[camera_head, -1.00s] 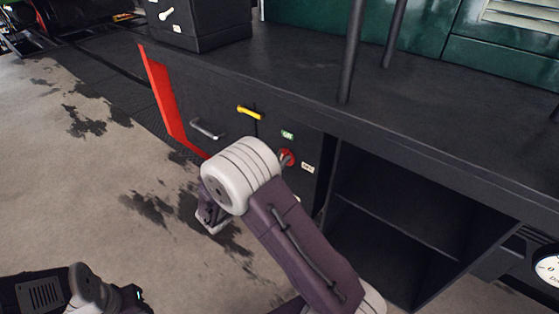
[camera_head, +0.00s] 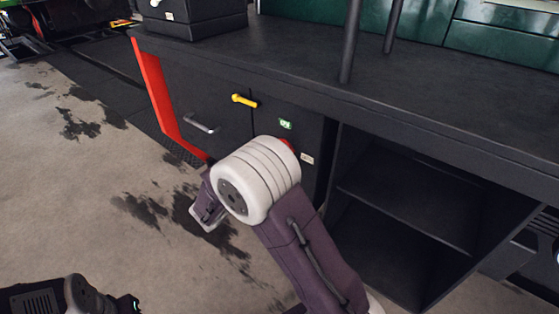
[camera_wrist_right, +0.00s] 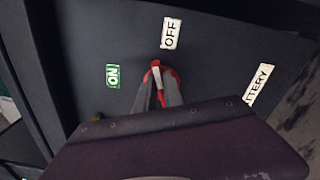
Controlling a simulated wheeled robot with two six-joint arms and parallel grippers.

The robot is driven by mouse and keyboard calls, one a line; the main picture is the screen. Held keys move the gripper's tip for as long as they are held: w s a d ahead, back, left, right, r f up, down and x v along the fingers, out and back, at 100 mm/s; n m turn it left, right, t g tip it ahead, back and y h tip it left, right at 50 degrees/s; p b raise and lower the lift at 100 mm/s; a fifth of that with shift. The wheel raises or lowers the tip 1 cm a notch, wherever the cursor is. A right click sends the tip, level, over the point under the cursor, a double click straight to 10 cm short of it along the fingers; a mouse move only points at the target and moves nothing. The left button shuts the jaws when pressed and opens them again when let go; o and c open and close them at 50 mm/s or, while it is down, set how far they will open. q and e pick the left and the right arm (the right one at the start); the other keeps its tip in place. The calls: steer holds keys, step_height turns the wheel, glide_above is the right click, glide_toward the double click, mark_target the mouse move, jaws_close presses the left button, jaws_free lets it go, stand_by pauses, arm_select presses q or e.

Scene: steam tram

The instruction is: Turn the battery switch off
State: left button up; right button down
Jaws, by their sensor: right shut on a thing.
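The battery switch (camera_wrist_right: 157,70) is a red rotary switch with a white-striped handle on a dark panel, in the right wrist view. Its visible end points up the picture, between the green ON label (camera_wrist_right: 113,76) and the white OFF label (camera_wrist_right: 171,33). A BATTERY label (camera_wrist_right: 258,84) is at the right. My right gripper (camera_wrist_right: 159,98) is shut on the red handle, and its fingers hide part of it. In the head view only a red edge of the switch (camera_head: 288,143) shows behind my right arm. My left gripper's jaws are not visible.
A yellow handle (camera_head: 244,100) and a grey pull handle (camera_head: 200,124) are on the same cabinet front, left of the switch. Open dark shelves (camera_head: 405,210) are to the right. A black worktop (camera_head: 290,65) with upright posts juts above. Stained floor (camera_head: 60,190) lies clear at left.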

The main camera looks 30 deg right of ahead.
steer(key=shift+f+m+b, duration=0.2)
steer(key=shift+m+b, duration=0.9)
steer(key=shift+f+m+b, duration=0.2)
steer(key=shift+m+b, duration=0.9)
steer(key=c, duration=1.5)
jaws_free()
steer(key=shift+o, duration=0.2)
steer(key=shift+r, duration=0.1)
